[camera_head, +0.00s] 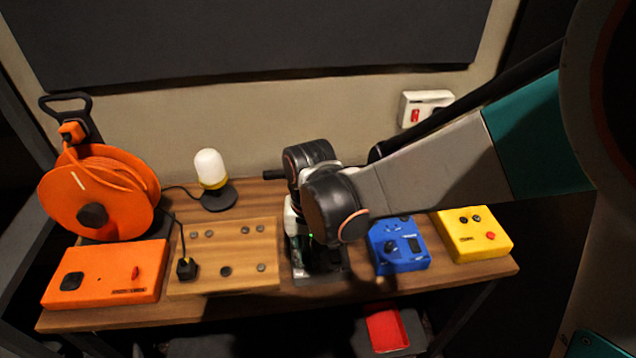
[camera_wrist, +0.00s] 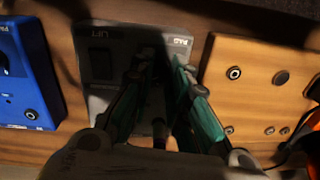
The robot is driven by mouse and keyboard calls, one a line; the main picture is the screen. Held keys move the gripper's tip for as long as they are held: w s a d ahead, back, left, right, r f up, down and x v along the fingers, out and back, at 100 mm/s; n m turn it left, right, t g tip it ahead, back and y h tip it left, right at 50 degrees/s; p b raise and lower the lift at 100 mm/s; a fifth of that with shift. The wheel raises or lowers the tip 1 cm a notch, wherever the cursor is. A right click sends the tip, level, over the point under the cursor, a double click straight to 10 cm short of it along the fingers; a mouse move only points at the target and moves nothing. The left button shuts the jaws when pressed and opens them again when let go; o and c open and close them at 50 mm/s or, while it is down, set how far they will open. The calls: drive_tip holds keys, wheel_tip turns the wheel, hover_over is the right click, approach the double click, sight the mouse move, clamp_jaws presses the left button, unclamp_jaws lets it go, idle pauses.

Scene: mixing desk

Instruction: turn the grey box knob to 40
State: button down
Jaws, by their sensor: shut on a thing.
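The grey box (camera_head: 335,280) stands on the desk between the wooden panel and the blue box, mostly covered by my arm. In the wrist view the grey box (camera_wrist: 100,95) lies under my fingers, with upside-down lettering on its top. My gripper (camera_wrist: 160,80) points down at it, its green-sided fingers closed in on the box knob. The knob itself is hidden between the fingers and in shadow, so its pointer and scale cannot be read. In the head view my gripper (camera_head: 303,240) is partly hidden by my wrist.
A blue box (camera_head: 400,262) and a yellow box (camera_head: 478,240) stand to the right. To the left are a wooden panel (camera_head: 205,255), an orange box (camera_head: 105,280), a cable reel (camera_head: 90,185) and a lamp (camera_head: 209,170). A red bin (camera_head: 386,330) is below the desk.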

drive_tip(key=m, duration=0.5)
drive_tip(key=shift+s, duration=0.1)
drive_tip(key=shift+m, duration=0.3)
idle(0.4)
drive_tip(key=c, duration=1.5)
unclamp_jaws()
